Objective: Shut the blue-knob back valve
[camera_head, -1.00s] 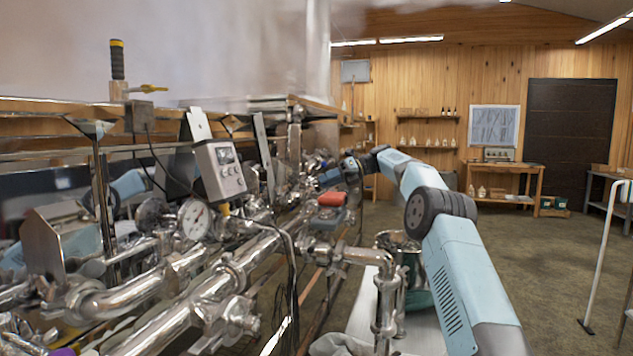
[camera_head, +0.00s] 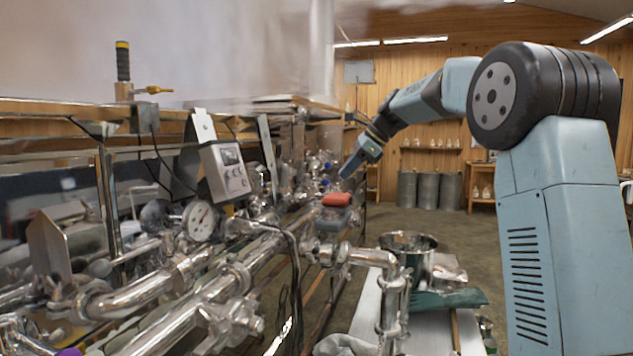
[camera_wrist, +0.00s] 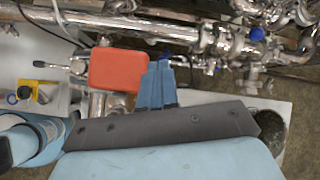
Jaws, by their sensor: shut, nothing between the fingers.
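A blue knob (camera_wrist: 257,33) sits on the steel pipework, up and to the right of my fingertips in the wrist view. A second small blue patch (camera_wrist: 164,57) shows just beyond my fingertips, partly hidden by them. I cannot tell for sure which one belongs to the back valve. In the head view a small blue knob (camera_head: 327,166) shows at the far end of the pipes, left of my gripper (camera_head: 346,172). My gripper, also in the wrist view (camera_wrist: 158,68), is shut and empty, beside the red block. The valve handle's position is too small to read.
A red block (camera_head: 336,199) sits by the pipes and shows large in the wrist view (camera_wrist: 118,70). A dial gauge (camera_head: 200,221) and a grey meter box (camera_head: 225,170) stand nearer on the left. A metal pot (camera_head: 408,242) stands on the bench below. The floor at right is open.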

